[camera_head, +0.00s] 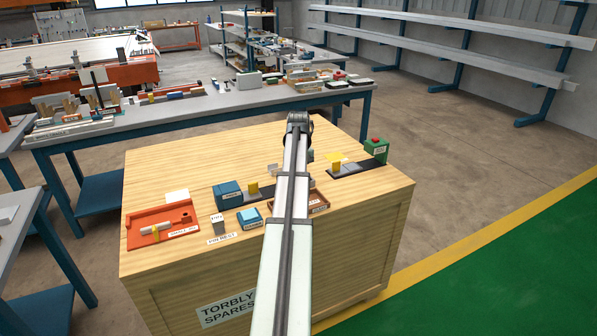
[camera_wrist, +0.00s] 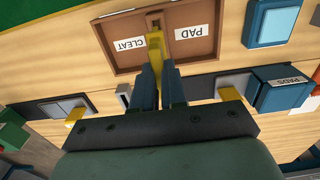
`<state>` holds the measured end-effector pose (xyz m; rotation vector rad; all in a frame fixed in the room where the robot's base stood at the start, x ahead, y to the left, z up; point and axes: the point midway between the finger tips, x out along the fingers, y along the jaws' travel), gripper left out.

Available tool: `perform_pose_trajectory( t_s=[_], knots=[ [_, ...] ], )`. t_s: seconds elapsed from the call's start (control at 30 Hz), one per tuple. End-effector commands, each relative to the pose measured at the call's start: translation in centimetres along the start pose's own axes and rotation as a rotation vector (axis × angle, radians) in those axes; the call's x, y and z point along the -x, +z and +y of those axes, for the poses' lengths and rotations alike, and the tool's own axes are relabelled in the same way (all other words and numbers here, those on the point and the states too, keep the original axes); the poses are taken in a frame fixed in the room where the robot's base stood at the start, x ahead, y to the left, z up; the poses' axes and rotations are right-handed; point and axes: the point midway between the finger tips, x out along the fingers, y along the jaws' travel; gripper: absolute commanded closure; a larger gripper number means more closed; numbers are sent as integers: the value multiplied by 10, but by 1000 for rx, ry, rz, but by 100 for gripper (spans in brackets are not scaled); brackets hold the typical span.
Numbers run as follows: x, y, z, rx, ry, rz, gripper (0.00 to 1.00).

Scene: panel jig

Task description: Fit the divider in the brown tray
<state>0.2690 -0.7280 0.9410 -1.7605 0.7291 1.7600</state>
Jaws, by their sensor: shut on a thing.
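The brown tray (camera_wrist: 108,50) lies on the wooden bench top, with a CLEAT label on the left half and a PAD label on the right in the wrist view. My gripper (camera_wrist: 159,66) is shut on the yellow divider (camera_wrist: 155,43), which stands out between the fingertips. The divider overlaps the tray's middle, between the two labels. I cannot tell whether it touches the tray or sits in a slot.
A blue PADS box (camera_wrist: 283,92) and a light-blue-topped block (camera_wrist: 272,24) stand close by. Dark rails with yellow pieces lie either side. A green box (camera_head: 376,150) stands at the right. An orange tray (camera_head: 163,225) lies at the left. The bench's far part is clear.

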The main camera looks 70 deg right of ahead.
Motion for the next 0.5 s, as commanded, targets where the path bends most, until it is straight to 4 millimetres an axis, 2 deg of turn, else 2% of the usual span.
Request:
perform_pose_trajectory(
  t_s=[0.2,0.5],
  knots=[
    [-13,0,0,0,0,-1,100],
    [-15,0,0,0,0,0,100]
  ],
)
